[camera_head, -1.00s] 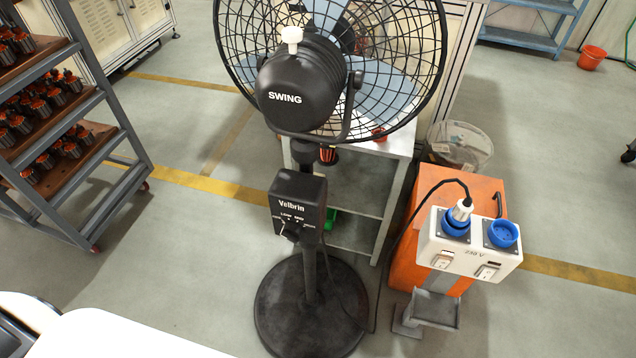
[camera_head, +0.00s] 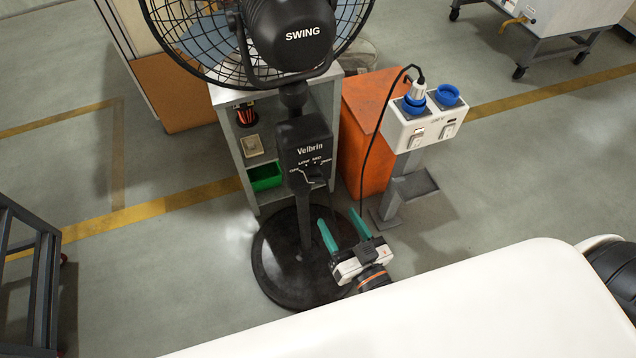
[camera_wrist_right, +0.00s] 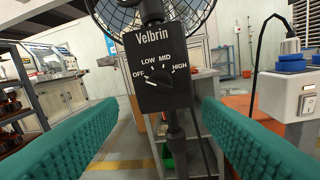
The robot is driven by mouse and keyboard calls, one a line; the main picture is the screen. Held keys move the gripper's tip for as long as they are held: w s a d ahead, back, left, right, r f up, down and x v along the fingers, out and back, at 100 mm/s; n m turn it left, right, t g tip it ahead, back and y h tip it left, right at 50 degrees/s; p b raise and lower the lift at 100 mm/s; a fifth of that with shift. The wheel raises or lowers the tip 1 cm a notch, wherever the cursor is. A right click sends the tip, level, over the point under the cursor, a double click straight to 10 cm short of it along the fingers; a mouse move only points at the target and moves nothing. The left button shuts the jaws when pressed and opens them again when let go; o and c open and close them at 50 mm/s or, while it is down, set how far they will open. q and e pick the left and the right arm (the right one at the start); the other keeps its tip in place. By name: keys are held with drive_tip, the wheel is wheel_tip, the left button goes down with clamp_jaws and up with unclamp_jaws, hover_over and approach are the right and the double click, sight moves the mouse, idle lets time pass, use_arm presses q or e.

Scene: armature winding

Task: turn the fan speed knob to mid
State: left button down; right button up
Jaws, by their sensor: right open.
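The black fan speed knob (camera_wrist_right: 158,77) sits on the black control box (camera_wrist_right: 160,60) marked Velbrin, with OFF, LOW, MID and HIGH around it. Its light mark appears to point left, toward OFF. In the head view the knob (camera_head: 308,174) shows on the box (camera_head: 303,150) on the fan's post, at an angle. My right gripper (camera_head: 343,229) is open and empty, its teal fingers apart, lower and to the right of the knob. In the wrist view the fingers (camera_wrist_right: 163,103) stand either side of the box, with the knob between them and farther off. My left gripper is out of view.
The caged fan head (camera_head: 290,35) is above the box and its round base (camera_head: 285,268) below. An orange cabinet (camera_head: 368,150) and a white socket box (camera_head: 425,125) with a cable are to the right. A grey shelf (camera_head: 226,130) stands behind. My white body fills the lower right.

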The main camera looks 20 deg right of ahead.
sight(317, 182)
drive_tip(key=w, duration=0.3)
drive_tip(key=w+a, duration=0.1)
drive_tip(key=w, duration=0.6)
drive_tip(key=shift+w+a+p, duration=0.15)
drive_tip(key=shift+w+p, duration=0.2)
drive_tip(key=shift+p, duration=0.05)
drive_tip(key=shift+c, duration=0.6)
drive_tip(key=c, duration=0.8)
